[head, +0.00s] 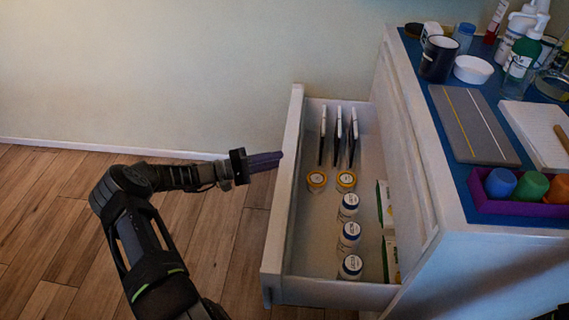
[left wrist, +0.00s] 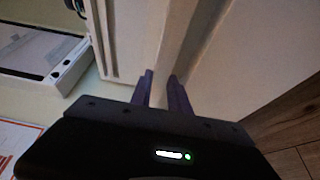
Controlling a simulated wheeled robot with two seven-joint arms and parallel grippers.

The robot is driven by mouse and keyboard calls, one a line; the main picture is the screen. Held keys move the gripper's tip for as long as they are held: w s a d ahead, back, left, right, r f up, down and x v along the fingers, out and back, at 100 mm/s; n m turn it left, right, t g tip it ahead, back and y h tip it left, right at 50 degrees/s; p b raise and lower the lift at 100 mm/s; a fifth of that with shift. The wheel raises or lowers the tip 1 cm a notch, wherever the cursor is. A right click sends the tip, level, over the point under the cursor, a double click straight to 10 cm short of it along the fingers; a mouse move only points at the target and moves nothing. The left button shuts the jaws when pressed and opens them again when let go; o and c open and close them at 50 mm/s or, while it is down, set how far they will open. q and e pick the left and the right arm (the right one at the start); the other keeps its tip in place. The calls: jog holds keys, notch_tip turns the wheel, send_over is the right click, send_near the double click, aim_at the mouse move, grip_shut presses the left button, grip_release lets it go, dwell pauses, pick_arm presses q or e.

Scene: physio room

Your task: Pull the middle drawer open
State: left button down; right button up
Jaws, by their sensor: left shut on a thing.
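A white drawer (head: 278,200) stands pulled well out of the white cabinet (head: 480,270). It holds upright thin dark-edged items (head: 338,135), two yellow-lidded jars (head: 317,180), three blue-capped white bottles (head: 349,234) and green-and-white boxes (head: 385,205). My left gripper (head: 278,158) reaches the outer face of the drawer front from the left. In the left wrist view its two purple fingers (left wrist: 163,90) are closed around a pale narrow part (left wrist: 172,50) at the front. The handle's shape cannot be made out. My right gripper is not in view.
The cabinet's blue top (head: 445,125) carries bottles, a black mug (head: 438,59), a white bowl (head: 473,69), a grey board (head: 473,125) and a purple tray (head: 520,208) with coloured cups. The wooden floor (head: 40,225) left of the drawer is clear.

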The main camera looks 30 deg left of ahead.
pick_arm(q)
jog(key=shift+s+a+f, duration=0.4)
jog(key=shift+a, duration=0.15)
jog(key=c, duration=1.4)
grip_release()
jog(key=shift+c, duration=0.2)
jog(key=shift+o, duration=0.6)
jog(key=shift+w+r, duration=0.1)
jog(key=shift+r, duration=0.1)
jog(key=p+v, duration=0.1)
jog(key=v, duration=0.7)
